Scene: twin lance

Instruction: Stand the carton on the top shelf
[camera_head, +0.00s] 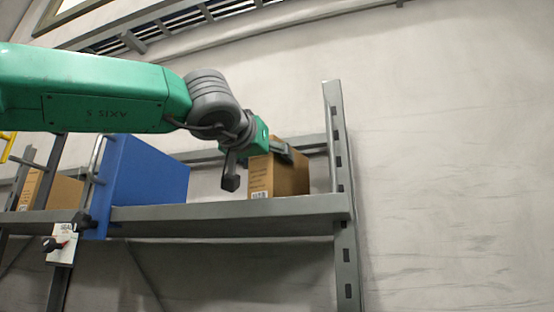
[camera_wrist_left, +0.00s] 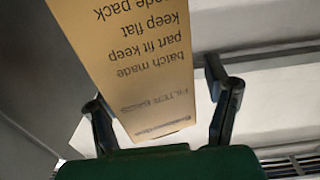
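The brown cardboard carton (camera_head: 280,178) appears to stand upright on the grey shelf (camera_head: 230,212), near its right end, in the head view. My left gripper (camera_head: 258,165) is at the carton's upper left, with one dark finger hanging clear to its left and the other by its top. In the left wrist view, the carton's printed face (camera_wrist_left: 140,60) runs between the two spread fingers of the left gripper (camera_wrist_left: 165,105). A gap shows between the carton and the right-hand finger; contact at the left-hand finger cannot be told. My right gripper is not in view.
A blue bin (camera_head: 145,172) stands on the shelf left of the carton, with free shelf between. Another brown box (camera_head: 62,192) is farther left. A grey upright post (camera_head: 341,180) bounds the shelf on the right. A white sign with a dark knob (camera_head: 62,245) hangs below.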

